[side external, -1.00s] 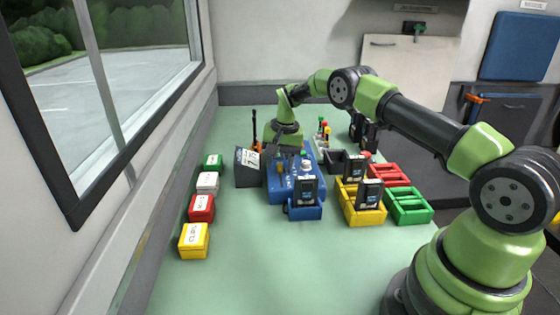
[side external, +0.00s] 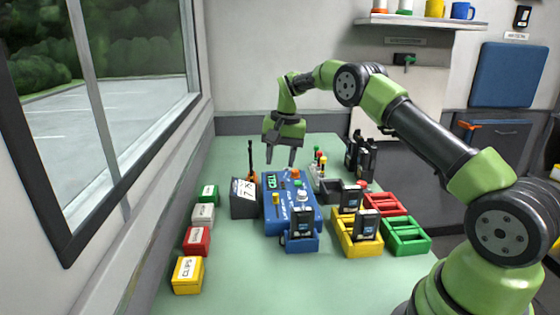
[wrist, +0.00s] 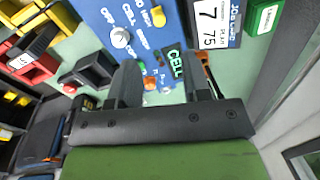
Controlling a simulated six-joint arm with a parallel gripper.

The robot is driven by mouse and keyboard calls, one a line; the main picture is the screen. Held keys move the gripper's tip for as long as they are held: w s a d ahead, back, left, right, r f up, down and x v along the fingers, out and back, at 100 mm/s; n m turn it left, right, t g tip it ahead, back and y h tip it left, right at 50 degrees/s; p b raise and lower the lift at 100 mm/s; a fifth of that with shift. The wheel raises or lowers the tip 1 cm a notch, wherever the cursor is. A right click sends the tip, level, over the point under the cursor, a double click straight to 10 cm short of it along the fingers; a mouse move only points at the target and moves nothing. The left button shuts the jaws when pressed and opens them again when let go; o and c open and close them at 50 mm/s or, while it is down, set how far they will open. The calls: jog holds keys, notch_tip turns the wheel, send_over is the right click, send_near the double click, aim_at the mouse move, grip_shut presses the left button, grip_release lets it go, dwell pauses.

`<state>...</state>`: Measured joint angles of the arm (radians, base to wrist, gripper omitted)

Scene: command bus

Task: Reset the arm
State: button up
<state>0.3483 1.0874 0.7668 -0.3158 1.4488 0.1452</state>
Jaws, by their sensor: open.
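My gripper (side external: 282,160) is open and empty, pointing down above the far end of the blue cell control box in the side view. In the wrist view my gripper (wrist: 162,88) has its two dark fingers apart, with the box's green-lit CELL display (wrist: 176,63) between them. The blue control box (side external: 273,222) carries a white knob, a yellow button and other small controls. It also shows in the wrist view (wrist: 103,16). A dark device stands in a blue holder at its front.
A dark block with a white job card (side external: 244,191) stands left of the control box. Small labelled boxes, green, white, red and yellow (side external: 188,275), line the window side. Yellow, red and green trays (side external: 407,237) stand at right, the yellow one holding dark devices. The near table is clear.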

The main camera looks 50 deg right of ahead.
jog(key=s+a+r+n+t, duration=0.1)
jog(key=s+a+r+n, duration=0.1)
jog(key=s+a+r, duration=0.45)
jog(key=s+a+r+n+t, duration=0.1)
jog(key=s+a+r+t, duration=0.15)
jog(key=r, duration=0.75)
jog(key=s+a+n+t, duration=0.1)
jog(key=s+a+n, duration=0.1)
jog(key=s, duration=0.8)
jog(key=s+a+n+t+y, duration=0.1)
jog(key=s+a, duration=0.4)
jog(key=s, duration=0.4)
jog(key=shift+s+a+f+n, duration=0.2)
jog(key=shift+s+a+n, duration=0.1)
jog(key=shift+s+n, duration=0.1)
jog(key=shift+t, duration=0.25)
dwell(0.5)
